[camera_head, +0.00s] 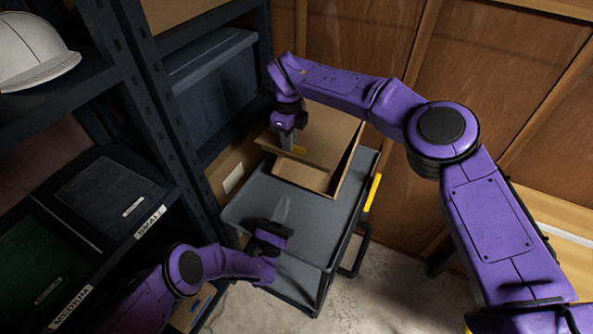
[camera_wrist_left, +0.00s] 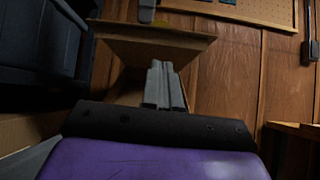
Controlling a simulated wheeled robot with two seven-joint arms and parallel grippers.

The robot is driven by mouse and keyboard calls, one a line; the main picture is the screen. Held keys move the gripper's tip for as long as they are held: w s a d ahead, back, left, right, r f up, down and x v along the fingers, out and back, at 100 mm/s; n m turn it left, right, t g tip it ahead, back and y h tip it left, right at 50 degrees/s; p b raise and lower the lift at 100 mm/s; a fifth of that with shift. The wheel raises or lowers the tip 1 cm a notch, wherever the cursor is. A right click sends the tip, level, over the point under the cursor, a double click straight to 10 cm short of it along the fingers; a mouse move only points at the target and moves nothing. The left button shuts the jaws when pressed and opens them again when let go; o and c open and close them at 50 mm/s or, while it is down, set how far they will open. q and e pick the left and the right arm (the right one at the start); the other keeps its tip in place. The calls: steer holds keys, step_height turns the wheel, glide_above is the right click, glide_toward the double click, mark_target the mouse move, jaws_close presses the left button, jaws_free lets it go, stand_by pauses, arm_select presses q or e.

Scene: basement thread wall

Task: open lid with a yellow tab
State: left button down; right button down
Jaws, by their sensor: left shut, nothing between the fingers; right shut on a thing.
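An open-topped cardboard box (camera_head: 345,165) stands on the grey cart (camera_head: 250,205). My right gripper (camera_head: 288,143) is shut on the lid beside the tab. My left gripper (camera_head: 281,209) is shut and empty, over the cart's near part and in front of the box, apart from it.
A dark shelf rack stands left of the cart, with a dark blue bin (camera_head: 212,85), a white helmet (camera_head: 35,48) and labelled bins. A wooden wall (camera_head: 500,90) is behind. A yellow cart handle (camera_head: 374,192) is at the right. Floor is clear at lower right.

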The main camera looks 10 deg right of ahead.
mark_target(302, 156)
arm_select(q)
steer(key=shift+h, duration=0.5)
steer(key=x, duration=1)
steer(key=shift+d+r, duration=0.25)
